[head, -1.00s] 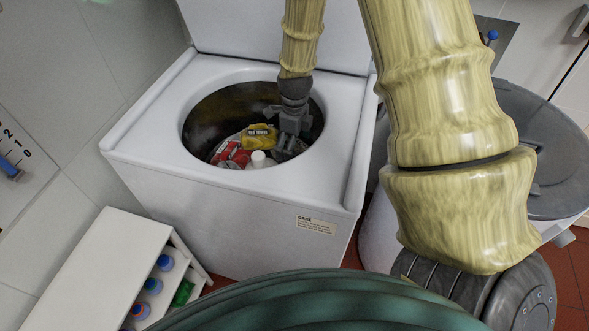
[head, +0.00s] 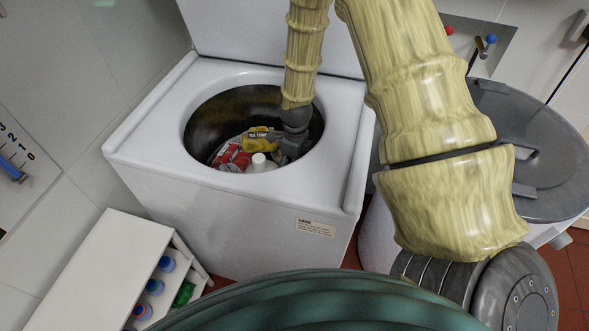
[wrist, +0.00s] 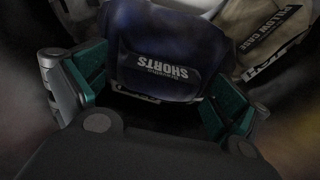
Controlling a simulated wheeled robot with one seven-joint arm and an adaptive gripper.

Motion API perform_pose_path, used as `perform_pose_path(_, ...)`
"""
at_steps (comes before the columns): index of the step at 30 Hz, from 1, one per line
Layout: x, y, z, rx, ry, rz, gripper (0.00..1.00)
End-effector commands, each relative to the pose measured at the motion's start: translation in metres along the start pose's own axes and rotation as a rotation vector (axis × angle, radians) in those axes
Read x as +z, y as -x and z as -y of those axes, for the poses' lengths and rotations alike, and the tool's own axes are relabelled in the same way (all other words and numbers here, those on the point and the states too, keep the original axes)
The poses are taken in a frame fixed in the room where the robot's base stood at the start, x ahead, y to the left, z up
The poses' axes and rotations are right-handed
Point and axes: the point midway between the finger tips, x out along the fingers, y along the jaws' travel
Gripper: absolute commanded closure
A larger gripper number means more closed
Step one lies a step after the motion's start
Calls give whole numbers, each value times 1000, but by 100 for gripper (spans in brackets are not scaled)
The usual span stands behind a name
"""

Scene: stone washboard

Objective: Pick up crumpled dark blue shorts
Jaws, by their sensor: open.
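The crumpled dark blue shorts (wrist: 160,50) lie in the drum of the white top-loading washer, with a "SHORTS" label facing the wrist camera. In the wrist view they fill the space between and just beyond the two green-padded fingers of my gripper (wrist: 155,95). The fingers are spread wide, one on each side of the shorts; I cannot tell if they touch the cloth. In the head view my gripper (head: 290,150) is down inside the drum at its right side, and the shorts are hidden there.
The washer's drum rim (head: 235,77) surrounds my arm. A yellow tea towel (head: 257,138), red cloth (head: 232,158) and white bottle-like item (head: 260,162) lie in the drum. A pillow case (wrist: 270,35) lies beside the shorts. A white shelf (head: 110,262) stands front left.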

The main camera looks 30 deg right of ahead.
Motion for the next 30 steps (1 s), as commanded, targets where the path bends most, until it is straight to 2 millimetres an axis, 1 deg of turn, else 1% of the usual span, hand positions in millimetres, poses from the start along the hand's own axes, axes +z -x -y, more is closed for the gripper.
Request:
perform_pose_path(5,0,0,0,0,0,0,2)
perform_pose_path(6,0,0,0,0,0,0,6)
perform_pose_path(8,0,0,0,0,0,0,17)
perform_pose_path(9,0,0,0,0,0,1,24)
perform_pose_path(14,0,0,0,-1,0,1,53)
perform_pose_path(15,0,0,0,-1,0,1,60)
perform_pose_path(17,0,0,0,-1,0,1,71)
perform_pose_path(18,1,0,0,-1,0,1,72)
perform_pose_path(26,2,1,0,-1,-1,1,73)
perform_pose_path(30,5,7,0,-3,0,3,73)
